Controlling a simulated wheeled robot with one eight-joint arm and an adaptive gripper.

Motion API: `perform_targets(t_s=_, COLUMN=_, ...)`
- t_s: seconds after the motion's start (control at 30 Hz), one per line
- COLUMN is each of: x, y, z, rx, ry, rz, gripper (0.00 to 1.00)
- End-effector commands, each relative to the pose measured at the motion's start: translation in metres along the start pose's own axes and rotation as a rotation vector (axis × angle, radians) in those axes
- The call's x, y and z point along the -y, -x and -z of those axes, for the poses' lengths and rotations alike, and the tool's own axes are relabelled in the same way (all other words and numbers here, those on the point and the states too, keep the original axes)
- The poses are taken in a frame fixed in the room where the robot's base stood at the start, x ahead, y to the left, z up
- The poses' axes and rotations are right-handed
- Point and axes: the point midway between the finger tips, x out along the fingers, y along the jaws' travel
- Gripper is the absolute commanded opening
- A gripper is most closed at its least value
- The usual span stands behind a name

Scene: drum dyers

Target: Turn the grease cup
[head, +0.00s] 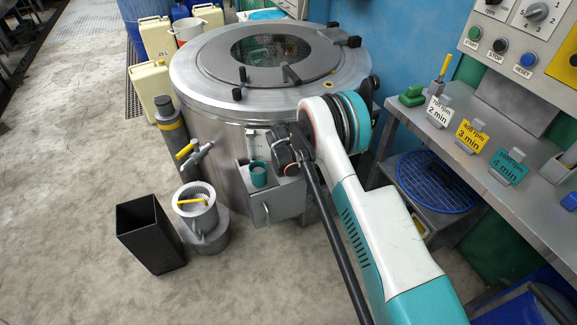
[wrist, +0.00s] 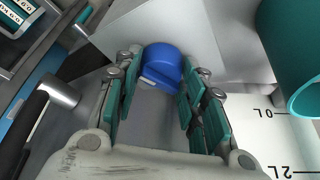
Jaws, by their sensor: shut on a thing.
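A round blue cap, which I take for the grease cup (wrist: 163,60), sits against a grey metal face in the wrist view. My gripper (wrist: 160,72) has its teal-padded fingers on both sides of the cap and is shut on it. A small light tab shows at the cap's near edge. In the head view my arm comes from the lower right to the front of the steel drum machine (head: 215,135). There the gripper's fingers and the cap cannot be made out behind my wrist.
A grey box (head: 284,200) with a teal cup (head: 259,174) stands out from the drum's front. The teal cup also shows close right of my fingers in the wrist view (wrist: 285,45). A black bin (head: 150,235) and strainer pot (head: 198,212) stand on the floor. A bench (head: 425,125) is at right.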

Motion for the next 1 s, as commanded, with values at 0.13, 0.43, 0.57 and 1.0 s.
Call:
perform_targets(t_s=0.13, x=0.0021, y=-0.0004, z=-0.0009, rx=0.001, ry=-0.1, rz=-0.041, gripper=0.14)
perform_targets(t_s=0.43, x=0.0024, y=-0.0004, z=-0.0005, rx=0.002, ry=-0.239, rz=-0.099, gripper=0.14)
perform_targets(t_s=0.57, x=0.0027, y=-0.0005, z=-0.0007, rx=0.002, ry=-0.269, rz=-0.11, gripper=0.14)
perform_targets(t_s=1.0, x=0.003, y=-0.0004, z=-0.0009, rx=0.003, ry=-0.288, rz=-0.118, gripper=0.14)
